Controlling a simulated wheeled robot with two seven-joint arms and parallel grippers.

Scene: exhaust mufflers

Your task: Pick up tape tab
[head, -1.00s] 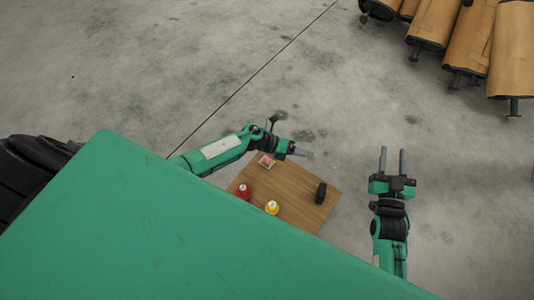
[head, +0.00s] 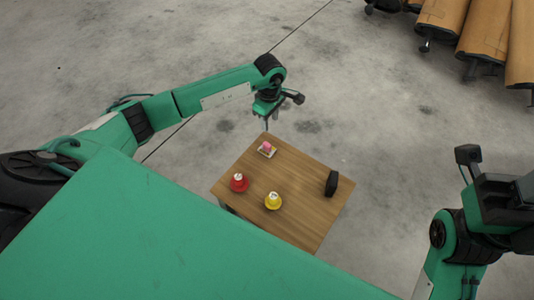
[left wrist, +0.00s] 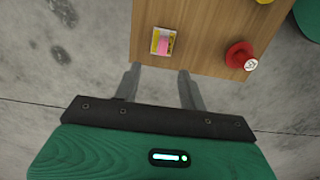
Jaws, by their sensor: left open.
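A small pink piece, which looks like the tape tab (head: 267,147), lies on a pale card with a yellow edge near the table's far left corner. In the left wrist view the pink piece (left wrist: 163,46) sits beyond the fingertips, roughly in line with the gap between them. My left gripper (head: 266,122) points down above that edge of the table. Its two fingers (left wrist: 160,82) are open and apart with nothing between them. My right arm is at the right edge; its fingers cannot be made out.
The small wooden table (head: 300,215) also bears a red button-like piece (head: 239,183), a yellow one (head: 273,201) and a black upright object (head: 332,183). The grey floor around the table is clear.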

